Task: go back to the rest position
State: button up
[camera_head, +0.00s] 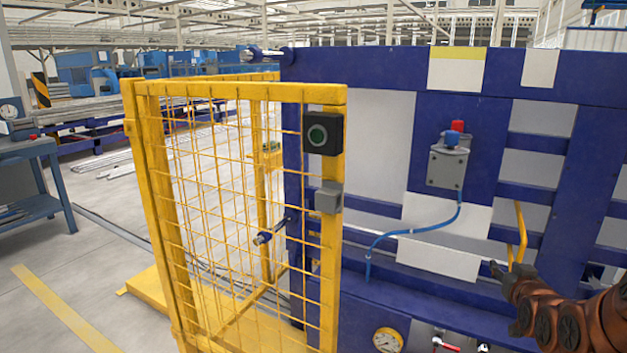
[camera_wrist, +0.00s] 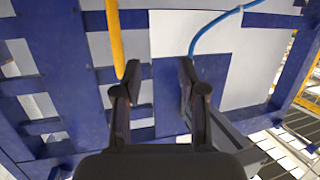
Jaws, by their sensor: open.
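My gripper (camera_wrist: 158,80) is open in the wrist view, with its two dark fingers apart and nothing between them. Beyond the fingers is the blue frame (camera_wrist: 170,105) of a machine with white panels. My reddish-brown arm reaches in from the lower right edge. I cannot tell whether the gripper touches the machine.
A blue hose (camera_head: 410,232) hangs from a grey box (camera_head: 447,168). A gauge (camera_head: 387,340) is low on the machine. A blue bench (camera_head: 38,205) stands far left; grey floor lies between.

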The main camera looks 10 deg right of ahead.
jog(key=s+a+r+n+g+y+p, duration=0.15)
jog(key=s+a+r+g+p, duration=0.3)
jog(key=a, duration=0.55)
jog(key=s+a+r+n+g+y+p, duration=0.15)
jog(key=s+a+g+p, duration=0.25)
jog(key=s+a+p, duration=0.45)
jog(key=s+a+r+g+y+p, duration=0.1)
jog(key=s+a+r+g+p, duration=0.3)
jog(key=s+a, duration=0.3)
jog(key=s+a+r+g+y+p, duration=0.1)
jog(key=s+a+r+g+p, duration=0.2)
jog(key=s, duration=1.2)
jog(key=a+r+p, duration=0.1)
jog(key=a+r, duration=0.2)
jog(key=a, duration=0.2)
jog(key=shift+s+a+r+n+g+y, duration=0.2)
jog(key=shift+a+r+n+g+y, duration=0.1)
jog(key=shift+r+n+g, duration=0.1)
jog(key=shift+f, duration=0.1)
